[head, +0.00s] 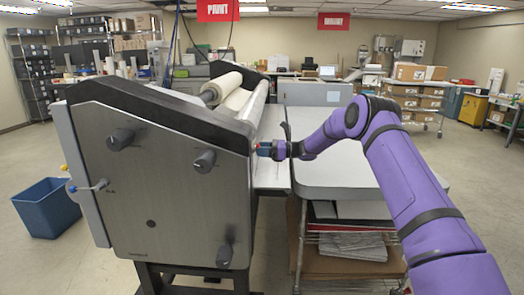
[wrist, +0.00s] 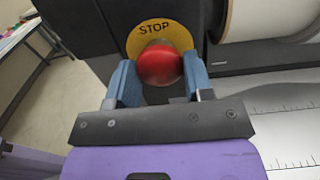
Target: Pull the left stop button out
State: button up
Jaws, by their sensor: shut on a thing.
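The red stop button (wrist: 159,64) sits in front of a yellow disc (wrist: 160,30) lettered STOP, on the dark end panel of the laminator (head: 170,170). My gripper (wrist: 160,80) has its blue fingers on either side of the button and is shut on it. In the head view my gripper (head: 264,148) reaches the right edge of the laminator's end panel. There the button is mostly hidden by the fingers. How far the button stands out from the panel cannot be told.
White rollers (head: 240,95) lie behind the end panel. A grey-topped table (head: 330,175) stands beside the laminator under my arm, with paper stacks on a shelf below. A blue bin (head: 46,208) stands on the floor at left. Open floor lies at the right.

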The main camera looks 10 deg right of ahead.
jog(key=shift+s+d, duration=0.15)
jog(key=shift+d, duration=0.45)
jog(key=o, duration=1.3)
jog(key=shift+d, duration=0.1)
jog(key=v, duration=1)
jog(key=shift+s+d, duration=0.15)
jog(key=shift+d, duration=0.2)
jog(key=shift+r, duration=0.1)
